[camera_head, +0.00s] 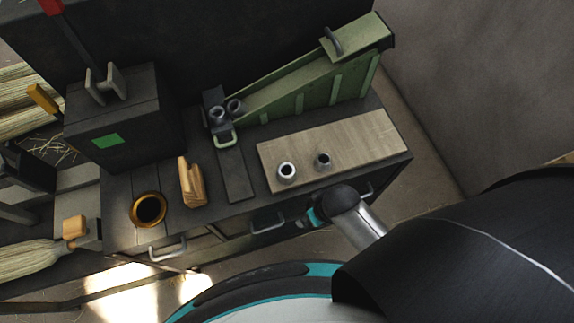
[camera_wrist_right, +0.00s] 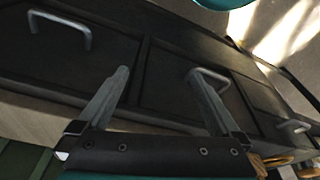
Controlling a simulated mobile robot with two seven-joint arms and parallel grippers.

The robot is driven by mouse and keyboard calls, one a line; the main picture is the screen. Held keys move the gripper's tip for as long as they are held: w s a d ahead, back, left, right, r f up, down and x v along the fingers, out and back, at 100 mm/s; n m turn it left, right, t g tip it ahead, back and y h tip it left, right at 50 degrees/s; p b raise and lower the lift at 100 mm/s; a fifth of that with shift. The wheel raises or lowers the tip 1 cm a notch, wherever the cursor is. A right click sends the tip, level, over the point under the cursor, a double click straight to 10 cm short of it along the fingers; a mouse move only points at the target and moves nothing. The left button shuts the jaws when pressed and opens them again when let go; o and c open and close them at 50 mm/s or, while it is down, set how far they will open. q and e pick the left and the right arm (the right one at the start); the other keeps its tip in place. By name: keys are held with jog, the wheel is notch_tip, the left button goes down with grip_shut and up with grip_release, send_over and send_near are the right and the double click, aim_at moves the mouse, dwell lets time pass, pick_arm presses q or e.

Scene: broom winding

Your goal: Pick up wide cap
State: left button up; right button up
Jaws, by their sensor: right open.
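Two small grey metal caps stand on the wooden board at the right of the bench in the head view. The left cap (camera_head: 287,172) looks slightly wider and brighter-rimmed than the right cap (camera_head: 323,160); I take it as the wide cap. My right gripper (camera_wrist_right: 158,75) is open and empty in the right wrist view, with its fingers spread before the dark drawer fronts. In the head view my right arm comes from the lower right and ends near the bench's front edge, below the caps; its fingers are hidden there. No cap shows in the wrist view. My left gripper is not in view.
The wooden board (camera_head: 372,137) is otherwise clear. A green sloped fixture (camera_head: 318,84) stands behind it. A brass ring (camera_head: 149,209), a wooden block (camera_head: 191,184) and a black box (camera_head: 125,125) are left. Drawer handles (camera_head: 267,223) stick out along the bench front.

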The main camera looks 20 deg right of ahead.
jog(key=w+a+r+n, duration=0.1)
jog(key=r, duration=0.2)
jog(key=w+a+r+n, duration=0.1)
jog(key=w+a+r, duration=0.1)
jog(key=r, duration=0.1)
jog(key=w+a+r+n+y+p, duration=0.1)
jog(key=w+r, duration=0.1)
jog(key=r, duration=0.1)
jog(key=shift+w+a+n, duration=0.15)
jog(key=shift+n, duration=0.15)
jog(key=w+a+r+n, duration=0.3)
jog(key=w+r+n, duration=0.1)
jog(key=r+n, duration=0.2)
notch_tip(320, 180, up, 6)
jog(key=n+g+h+p, duration=0.2)
jog(key=n+g, duration=0.1)
jog(key=n, duration=0.7)
send_over(285, 171)
jog(key=s, duration=0.2)
jog(key=f+b, duration=0.1)
jog(key=f, duration=0.9)
jog(key=f+b, duration=0.1)
jog(key=f, duration=0.3)
jog(key=shift+w+a+f+b, duration=0.25)
jog(key=shift+f+b, duration=0.05)
jog(key=shift+f, duration=0.1)
jog(key=shift+m, duration=0.3)
jog(key=c, duration=1.4)
jog(key=shift+o, duration=0.2)
jog(key=shift+r, duration=0.15)
